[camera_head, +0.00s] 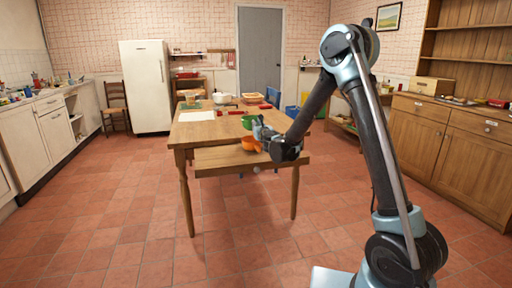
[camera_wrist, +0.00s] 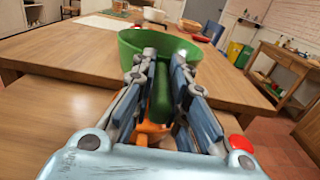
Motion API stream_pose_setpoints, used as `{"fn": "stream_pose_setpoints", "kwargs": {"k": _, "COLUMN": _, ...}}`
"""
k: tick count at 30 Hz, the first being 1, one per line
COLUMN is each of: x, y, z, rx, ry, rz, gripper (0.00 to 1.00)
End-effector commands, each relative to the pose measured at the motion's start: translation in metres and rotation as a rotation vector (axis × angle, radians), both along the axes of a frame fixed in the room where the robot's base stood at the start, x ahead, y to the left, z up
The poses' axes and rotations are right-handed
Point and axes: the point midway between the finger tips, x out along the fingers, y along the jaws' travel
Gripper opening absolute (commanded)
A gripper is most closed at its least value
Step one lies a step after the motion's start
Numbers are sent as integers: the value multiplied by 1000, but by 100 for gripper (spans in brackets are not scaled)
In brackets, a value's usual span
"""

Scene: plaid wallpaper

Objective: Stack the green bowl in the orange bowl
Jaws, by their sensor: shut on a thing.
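The green bowl (camera_wrist: 135,42) is held by its near wall between the two fingers of my gripper (camera_wrist: 162,75) in the wrist view. In the head view the green bowl (camera_head: 247,122) shows just above and behind the orange bowl (camera_head: 250,143). The orange bowl sits on the lower front board of the table. In the wrist view the orange bowl (camera_wrist: 150,129) shows only in part, below the fingers; the rest is hidden by my gripper. My gripper also shows in the head view (camera_head: 258,128). I cannot tell whether the two bowls touch.
The wooden table (camera_head: 200,132) carries a white sheet (camera_head: 197,116), a white pot (camera_head: 221,98) and other items toward its far side. A blue chair (camera_head: 272,96) stands behind it. The table's left part near the front is clear.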

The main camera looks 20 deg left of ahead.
Motion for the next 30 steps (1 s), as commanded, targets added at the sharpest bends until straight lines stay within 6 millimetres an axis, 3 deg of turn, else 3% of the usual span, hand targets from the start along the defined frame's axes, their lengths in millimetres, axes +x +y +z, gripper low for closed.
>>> {"fn": "stream_pose_setpoints", "kwargs": {"k": 6, "x": 0, "y": 0, "z": -32, "rx": 0, "ry": 0, "rz": 0, "gripper": 0}}
{"fn": "stream_pose_setpoints", "kwargs": {"k": 14, "x": 0, "y": 0, "z": -46, "rx": 0, "ry": 0, "rz": 0, "gripper": 0}}
{"fn": "stream_pose_setpoints", "kwargs": {"k": 22, "x": 0, "y": 0, "z": -77, "rx": 0, "ry": 0, "rz": 0, "gripper": 0}}
{"fn": "stream_pose_setpoints", "kwargs": {"k": 30, "x": 0, "y": 0, "z": -82, "rx": 0, "ry": 0, "rz": 0, "gripper": 0}}
